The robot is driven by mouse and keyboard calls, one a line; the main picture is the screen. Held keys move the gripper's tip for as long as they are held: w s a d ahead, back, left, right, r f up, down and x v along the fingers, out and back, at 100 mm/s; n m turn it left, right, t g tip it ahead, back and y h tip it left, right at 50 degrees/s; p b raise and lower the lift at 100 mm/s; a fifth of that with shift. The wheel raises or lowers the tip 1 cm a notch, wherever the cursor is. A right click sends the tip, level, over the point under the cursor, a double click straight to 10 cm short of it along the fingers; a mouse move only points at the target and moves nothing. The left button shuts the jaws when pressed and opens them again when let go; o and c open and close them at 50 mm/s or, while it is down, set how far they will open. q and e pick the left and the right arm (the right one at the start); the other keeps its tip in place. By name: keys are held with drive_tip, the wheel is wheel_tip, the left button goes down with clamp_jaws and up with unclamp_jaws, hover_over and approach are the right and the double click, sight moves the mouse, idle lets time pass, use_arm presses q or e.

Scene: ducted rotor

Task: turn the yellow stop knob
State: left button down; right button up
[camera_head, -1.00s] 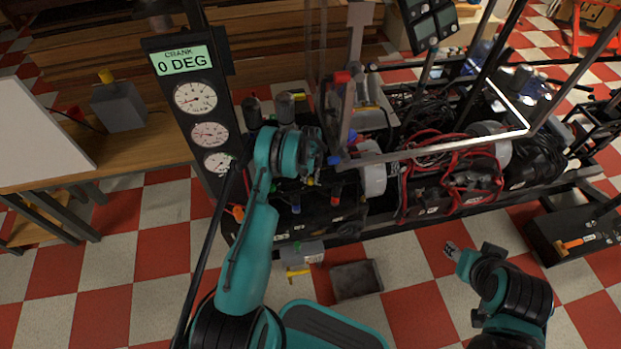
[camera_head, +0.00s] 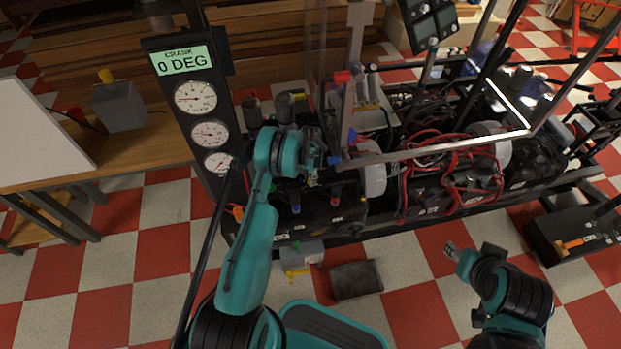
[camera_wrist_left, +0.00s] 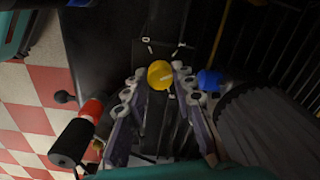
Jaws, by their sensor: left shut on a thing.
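The yellow stop knob (camera_wrist_left: 160,75) is a round yellow disc at the centre of the left wrist view. My left gripper (camera_wrist_left: 159,83) has a fingertip on each side of it and is shut on it. In the head view my left gripper (camera_head: 313,172) reaches down at the left end of the dark machine, and its wrist hides most of the knob. My right gripper (camera_head: 451,250) is over the floor at the lower right, away from the machine; its fingers are too small to judge.
A red knob with a black end (camera_wrist_left: 78,135) and a blue-tipped grey cylinder (camera_wrist_left: 210,80) flank my left gripper. A gauge panel (camera_head: 183,60) reads "CRANK 0 DEG". A clear-sided frame (camera_head: 352,90) rises just right of the gripper. A dark tray (camera_head: 356,280) lies on the checkered floor.

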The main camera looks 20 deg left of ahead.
use_arm(q)
drive_tip(key=m, duration=1.1)
drive_tip(key=shift+m, duration=1.8)
drive_tip(key=c, duration=1.3)
unclamp_jaws()
drive_tip(key=shift+o, duration=0.2)
wheel_tip(320, 180, up, 8)
drive_tip(key=shift+f, duration=0.25)
